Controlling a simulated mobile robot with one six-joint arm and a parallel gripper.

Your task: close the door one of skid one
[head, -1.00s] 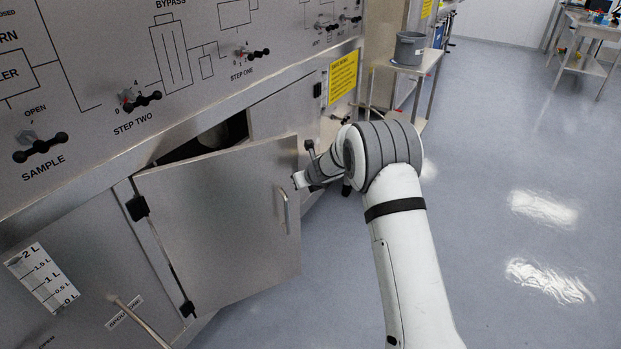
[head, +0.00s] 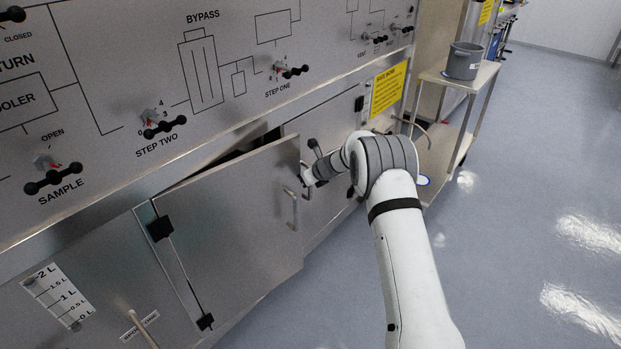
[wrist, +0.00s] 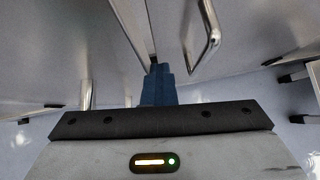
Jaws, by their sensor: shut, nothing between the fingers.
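The cabinet door (head: 230,220) is a flat grey metal panel hinged at its left side. It stands ajar, with a dark gap showing behind its top edge. Its bar handle (head: 291,208) is near the free right edge. My gripper (head: 304,178) is at that free edge, close to the handle; I cannot tell from the head view whether it touches. In the wrist view the blue-grey fingers (wrist: 158,85) are together and empty, at the lower end of a panel edge, with a handle (wrist: 207,35) just to the right.
The panel above carries valve knobs such as step one (head: 290,71) and step two (head: 164,127). A yellow sign (head: 389,88) is on the right. A small table (head: 435,78) with a grey bucket (head: 464,62) stands beyond my arm. The floor at right is clear.

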